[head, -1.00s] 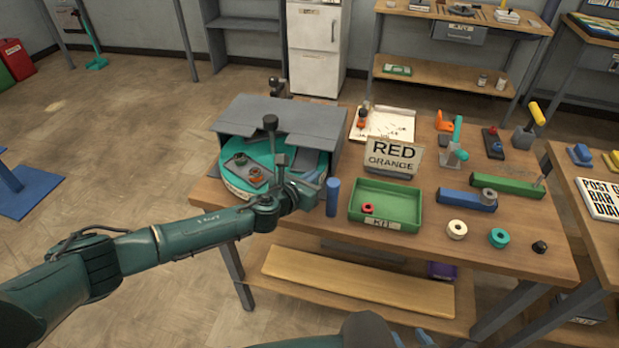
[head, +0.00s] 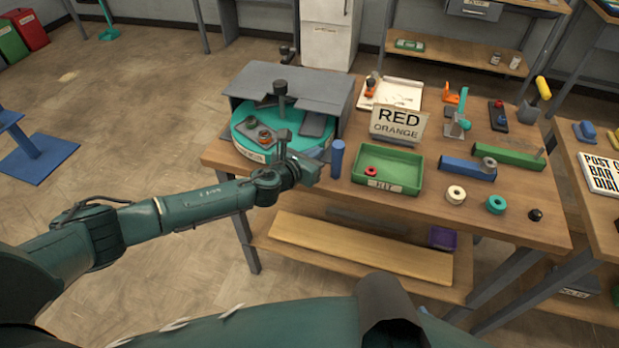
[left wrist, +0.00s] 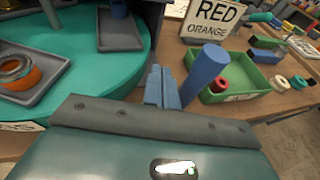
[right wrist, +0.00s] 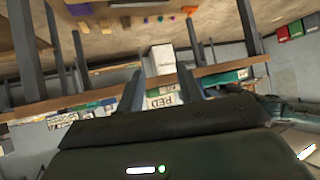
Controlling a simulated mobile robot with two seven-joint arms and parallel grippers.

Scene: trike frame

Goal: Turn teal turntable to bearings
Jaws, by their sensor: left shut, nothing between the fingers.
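The teal turntable (head: 243,145) sits at the bench's left end, its back part under a grey cover (head: 290,85). A grey tray with orange and metal rings (head: 264,137) lies on its open front; these rings also show in the left wrist view (left wrist: 18,74). A second grey tray (head: 315,125) lies farther right, partly under the cover. My left gripper (head: 312,174) is shut and empty at the turntable's front right; its fingertips (left wrist: 161,88) are together beside the rim. Contact with the rim cannot be told. My right gripper (right wrist: 163,90) is open and empty.
A blue cylinder (head: 337,160) stands just right of my left gripper. Beyond it are a green kit tray (head: 408,183) holding a red ring and a RED ORANGE sign (head: 397,122). Loose rings (head: 456,194) lie at the front right.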

